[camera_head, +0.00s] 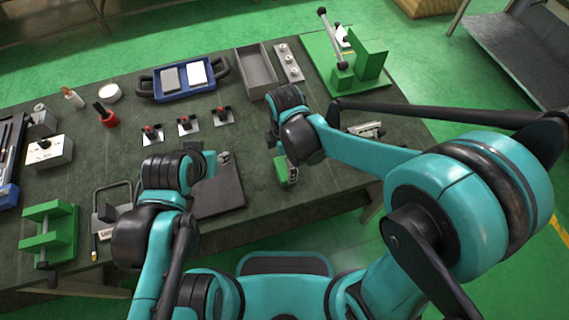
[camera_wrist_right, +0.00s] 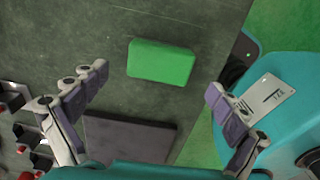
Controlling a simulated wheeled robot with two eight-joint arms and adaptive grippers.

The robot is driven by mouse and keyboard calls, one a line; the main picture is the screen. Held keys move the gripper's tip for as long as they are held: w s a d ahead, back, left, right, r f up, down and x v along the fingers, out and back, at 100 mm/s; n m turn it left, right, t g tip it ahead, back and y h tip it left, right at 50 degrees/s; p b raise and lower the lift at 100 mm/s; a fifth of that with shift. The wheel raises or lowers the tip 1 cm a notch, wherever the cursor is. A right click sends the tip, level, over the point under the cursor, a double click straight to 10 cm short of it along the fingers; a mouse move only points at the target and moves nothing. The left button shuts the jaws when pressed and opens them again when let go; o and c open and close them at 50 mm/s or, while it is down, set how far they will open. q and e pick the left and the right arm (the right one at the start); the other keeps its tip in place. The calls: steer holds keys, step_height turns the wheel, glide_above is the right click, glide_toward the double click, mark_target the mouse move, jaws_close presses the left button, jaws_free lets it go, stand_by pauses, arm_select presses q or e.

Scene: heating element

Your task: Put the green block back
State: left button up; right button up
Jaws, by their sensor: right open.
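The green block (camera_wrist_right: 161,62) lies on the dark table top in the right wrist view, seen from above. In the head view, part of a small green shape that looks like this block (camera_head: 281,170) shows below my right wrist. My right gripper (camera_wrist_right: 157,84) is open, with its two fingers apart on either side of and short of the block, and nothing between them. My left gripper (camera_head: 208,153) is mostly hidden by its own wrist near the dark plate, so its jaw state is unclear.
A dark flat plate (camera_head: 222,192) lies left of the block; it also shows in the right wrist view (camera_wrist_right: 130,137). A green fixture (camera_head: 370,66) stands at the back right, another (camera_head: 62,226) at front left. A blue tray (camera_head: 182,77) and grey bin (camera_head: 257,70) stand behind.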

mark_target(284, 168)
step_height(284, 168, up, 6)
steer(key=p, duration=0.2)
steer(key=s+d+r+m+t, duration=0.2)
steer(key=d+r+m+t, duration=0.1)
steer(key=d+m, duration=0.6)
steer(key=s+d+r+m+t, duration=0.3)
steer(key=d+m, duration=0.6)
steer(key=m, duration=0.3)
steer(key=shift+r+m+t, duration=0.3)
steer(key=shift+r+t, duration=0.1)
steer(key=shift+t, duration=0.2)
steer(key=shift+s, duration=0.1)
